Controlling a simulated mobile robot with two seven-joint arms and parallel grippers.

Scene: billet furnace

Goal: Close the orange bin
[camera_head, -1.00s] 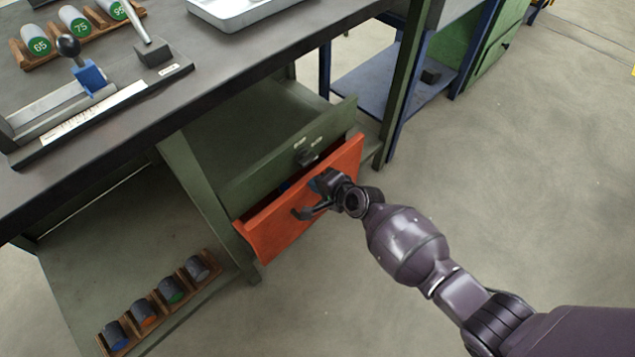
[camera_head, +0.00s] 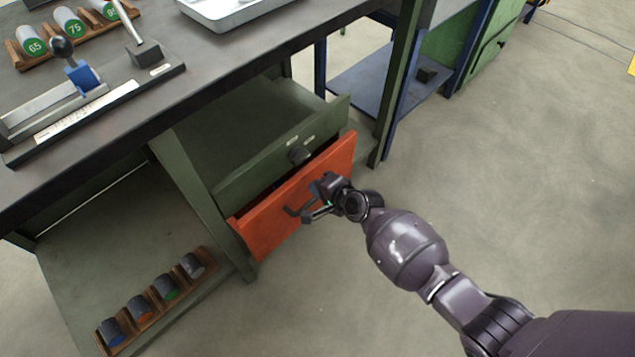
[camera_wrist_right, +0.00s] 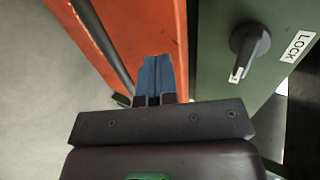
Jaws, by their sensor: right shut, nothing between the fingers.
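The orange bin (camera_head: 268,222) is a tilting front under the bench, below a green drawer front. It leans out at the top, with a dark gap between it and the green front. A dark bar handle (camera_head: 290,212) is on its face. My right gripper (camera_head: 318,190) is at the upper part of the orange front, near the handle. In the right wrist view its blue fingertips (camera_wrist_right: 156,72) are together and empty, over the orange panel (camera_wrist_right: 140,30). I cannot tell if they touch it. My left gripper is not in view.
The green drawer front (camera_head: 270,165) has a dark knob (camera_head: 299,154), also in the right wrist view (camera_wrist_right: 250,42) beside a LOCK label. A rack of several billets (camera_head: 155,300) lies on the low shelf.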

